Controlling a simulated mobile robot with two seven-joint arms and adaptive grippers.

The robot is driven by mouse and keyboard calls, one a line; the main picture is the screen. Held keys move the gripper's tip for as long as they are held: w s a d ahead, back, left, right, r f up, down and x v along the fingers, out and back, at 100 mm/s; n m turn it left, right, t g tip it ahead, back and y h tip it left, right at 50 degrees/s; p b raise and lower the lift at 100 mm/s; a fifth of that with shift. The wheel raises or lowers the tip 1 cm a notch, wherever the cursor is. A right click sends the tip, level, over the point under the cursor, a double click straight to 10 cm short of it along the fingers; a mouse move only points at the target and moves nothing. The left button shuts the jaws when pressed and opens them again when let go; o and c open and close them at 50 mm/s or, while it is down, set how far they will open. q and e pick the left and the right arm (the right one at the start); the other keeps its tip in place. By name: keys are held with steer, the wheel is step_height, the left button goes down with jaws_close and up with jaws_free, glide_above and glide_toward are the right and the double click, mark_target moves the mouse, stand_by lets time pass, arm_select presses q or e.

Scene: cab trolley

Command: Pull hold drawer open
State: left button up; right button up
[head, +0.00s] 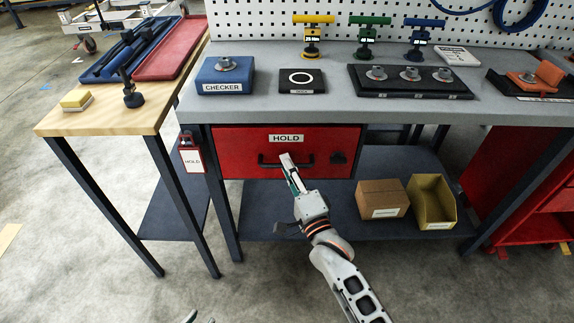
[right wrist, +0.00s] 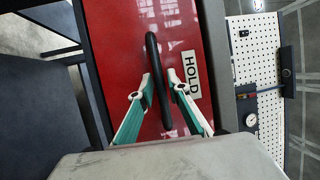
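The red HOLD drawer (head: 235,150) is under the grey workbench, and its front looks flush with the frame. Its black bar handle (head: 303,163) is in the middle of the front. My right gripper (head: 286,160) is at the handle. In the right wrist view, the right gripper (right wrist: 158,84) is open, with one finger on each side of the handle (right wrist: 154,60). I cannot tell whether either finger touches it. The HOLD label (right wrist: 190,75) is beside one finger. Only small tips of my left gripper (head: 198,317) show at the bottom edge of the head view.
A red HOLD tag (head: 191,155) hangs left of the drawer. On the lower shelf (head: 285,225) are a cardboard box (head: 381,197) and a yellow bin (head: 432,200). A wooden side table (head: 130,118) stands left. The floor in front looks clear.

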steer(key=shift+w, duration=0.25)
jaws_close()
steer(key=shift+s, duration=0.1)
